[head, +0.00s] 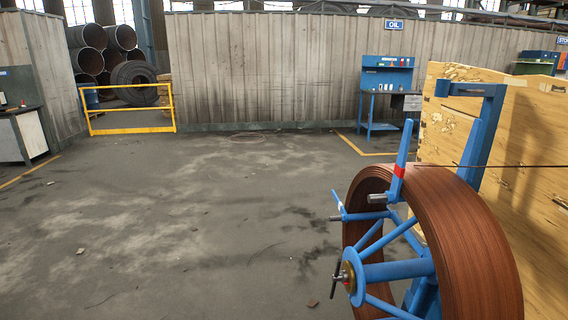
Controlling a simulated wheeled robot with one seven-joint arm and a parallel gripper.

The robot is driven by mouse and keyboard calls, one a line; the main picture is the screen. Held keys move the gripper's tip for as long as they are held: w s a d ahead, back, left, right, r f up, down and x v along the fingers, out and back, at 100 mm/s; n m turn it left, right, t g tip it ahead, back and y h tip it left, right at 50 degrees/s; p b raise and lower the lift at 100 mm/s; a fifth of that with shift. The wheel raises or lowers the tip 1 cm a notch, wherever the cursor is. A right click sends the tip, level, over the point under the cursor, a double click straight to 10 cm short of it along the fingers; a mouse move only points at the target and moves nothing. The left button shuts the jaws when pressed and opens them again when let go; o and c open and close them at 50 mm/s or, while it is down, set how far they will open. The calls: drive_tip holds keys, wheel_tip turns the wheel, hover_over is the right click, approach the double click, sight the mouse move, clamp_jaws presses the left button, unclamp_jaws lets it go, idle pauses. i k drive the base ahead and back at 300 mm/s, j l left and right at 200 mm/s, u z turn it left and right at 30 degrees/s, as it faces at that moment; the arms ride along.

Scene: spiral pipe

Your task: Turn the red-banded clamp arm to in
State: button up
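The red-banded clamp arm (403,150) is a blue bar at the top of the reel's near side. It stands nearly upright, tilted slightly right, and its tip reaches above the coil's rim. Its red band (399,171) is near its lower part, with a grey pin (377,198) just below left. The brown coil (465,240) sits on the blue reel (395,270) at the lower right. Another blue arm with a white band (339,207) points out at the reel's left. My gripper is not in view.
A blue post (484,135) stands behind the coil, beside a large wooden crate (535,140) at the right. A thin strip or rod runs right from the coil's top. The floor (190,220) left of the reel is open, with small debris.

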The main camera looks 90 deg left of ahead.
sight(399, 168)
drive_tip(key=j+u, duration=0.15)
drive_tip(key=u, duration=2.45)
drive_tip(key=i+j, duration=0.15)
drive_tip(key=j, duration=0.15)
drive_tip(key=i+j, duration=0.35)
drive_tip(key=j, duration=0.25)
drive_tip(key=i, duration=0.5)
